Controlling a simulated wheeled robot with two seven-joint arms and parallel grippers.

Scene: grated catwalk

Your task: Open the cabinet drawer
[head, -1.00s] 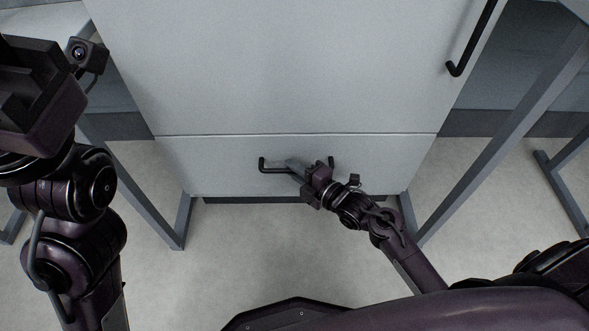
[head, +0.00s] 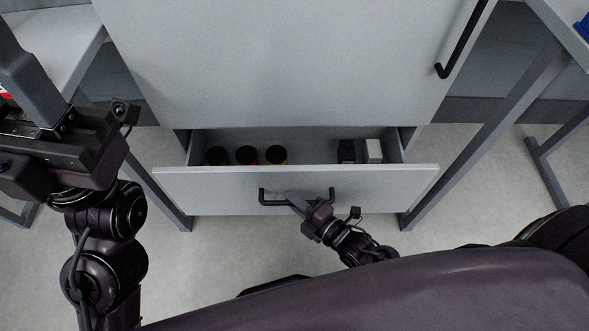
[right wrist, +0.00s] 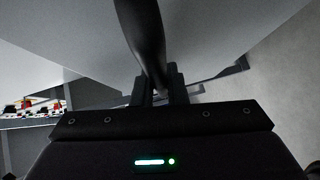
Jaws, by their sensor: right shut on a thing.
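The cabinet's bottom drawer (head: 225,183) stands partly open in the head view, its front pulled out from the grey cabinet (head: 270,60). Its black bar handle (head: 270,198) runs across the front. My right gripper (head: 298,202) is shut on this handle, which also shows between the fingers in the right wrist view (right wrist: 146,40). My left gripper (head: 35,85) is raised at the far left, away from the drawer. Its fingertips are not clearly visible.
Inside the drawer are several round dark-topped containers (head: 247,155), a black box (head: 347,151) and a white box (head: 373,150). The cabinet door above is closed, with a black handle (head: 460,45). Grey table legs (head: 500,125) flank the cabinet.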

